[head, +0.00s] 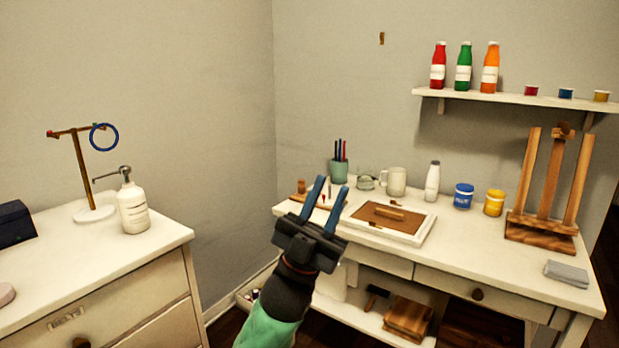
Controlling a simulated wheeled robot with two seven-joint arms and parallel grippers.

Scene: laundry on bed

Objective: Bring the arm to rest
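My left gripper (331,186) rises from the lower middle of the head view on a green and black arm. Its two blue fingers point up and stand apart, with nothing between them. It shows in front of the left end of the white desk (450,238), partly hiding the desk edge. Whether it touches the desk cannot be told, though it looks held in the air. My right gripper is not in view.
A framed brown board (414,232) lies on the desk, just right of my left gripper. A pencil cup (338,172), mug (393,182), paint jars and wooden easel (545,228) stand behind. A dresser (110,280) with a pump bottle (133,208) and ring stand (85,180) is left.

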